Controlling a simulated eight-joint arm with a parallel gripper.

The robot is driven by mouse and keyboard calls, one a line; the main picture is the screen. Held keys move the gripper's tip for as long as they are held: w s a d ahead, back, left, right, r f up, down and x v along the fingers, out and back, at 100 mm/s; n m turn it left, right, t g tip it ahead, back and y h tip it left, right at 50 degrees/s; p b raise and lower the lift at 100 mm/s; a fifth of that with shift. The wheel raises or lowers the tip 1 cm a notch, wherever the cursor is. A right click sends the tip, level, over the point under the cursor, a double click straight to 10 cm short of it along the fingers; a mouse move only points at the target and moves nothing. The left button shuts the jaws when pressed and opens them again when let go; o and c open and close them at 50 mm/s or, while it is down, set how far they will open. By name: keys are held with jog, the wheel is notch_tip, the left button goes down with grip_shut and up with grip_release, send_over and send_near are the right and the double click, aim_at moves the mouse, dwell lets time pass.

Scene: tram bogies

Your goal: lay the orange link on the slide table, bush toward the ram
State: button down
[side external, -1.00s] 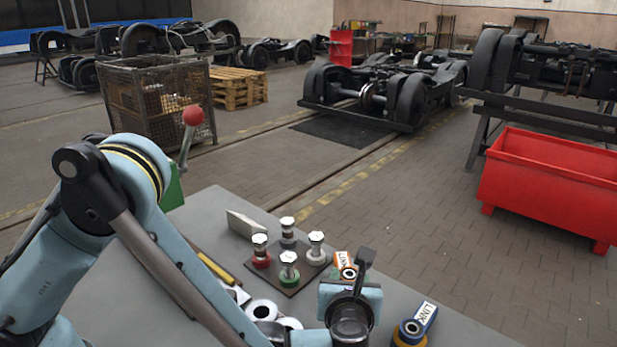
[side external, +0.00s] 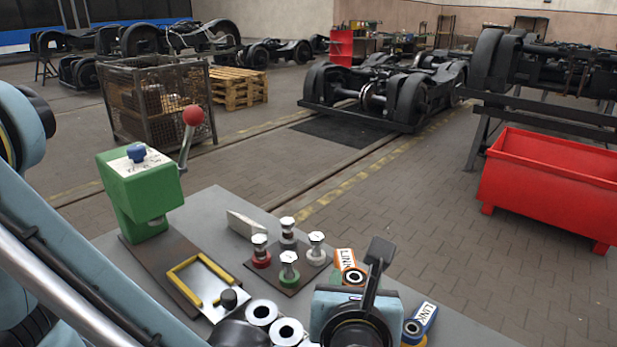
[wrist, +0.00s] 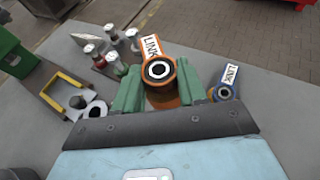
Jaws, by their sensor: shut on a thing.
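The orange link (wrist: 165,95) has a white label reading LINK and a dark-ringed bush at its near end. My gripper (wrist: 160,78) is shut on it, with a green finger on each side. In the side view the link (side external: 351,272) shows beyond my gripper, partly hidden by it. I cannot tell how far it is above the bench. The slide table (side external: 222,302), with a yellow guide frame (side external: 200,283), lies left of my gripper, before the green press (side external: 145,190) with its red-knobbed lever. The ram itself is not clearly seen.
A blue link (side external: 424,316) lies on the bench to the right. Several bolt-like pins on a dark plate (side external: 285,277) stand between press and link. White-faced rings (side external: 262,312) lie in front. A pale wedge (side external: 243,224) lies behind.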

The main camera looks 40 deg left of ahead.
jog(key=w+a+r, duration=0.2)
jog(key=a+r, duration=0.1)
jog(key=a, duration=0.8)
jog(key=w+a+r, duration=0.1)
jog(key=a+r, duration=0.3)
jog(key=a, duration=0.8)
notch_tip(320, 180, up, 9)
jog(key=w+m+t+h, duration=0.1)
jog(key=m+h, duration=0.2)
jog(key=shift+w+f+t, duration=0.15)
jog(key=shift+w+t, duration=0.2)
jog(key=shift+t, duration=0.05)
jog(key=w+d+f+n+g+y, duration=0.1)
jog(key=w+d+f, duration=0.2)
jog(key=d+f, duration=0.35)
jog(key=w+d+f+n+y, duration=0.1)
jog(key=w+d+f, duration=0.2)
jog(key=d+f, duration=0.35)
jog(key=shift+n+g+y, duration=0.4)
jog(key=shift+n+y, duration=0.2)
jog(key=shift+y, duration=0.1)
jog(key=shift+s+d+f, duration=0.35)
jog(key=shift+d+f, duration=0.85)
jog(key=shift+f, duration=1.15)
jog(key=shift+s+d+f, duration=0.4)
jog(key=shift+d+f, duration=0.8)
jog(key=shift+f, duration=1.1)
jog(key=shift+s+d+f, duration=0.35)
jog(key=shift+d+f, duration=0.85)
jog(key=shift+f, duration=1.15)
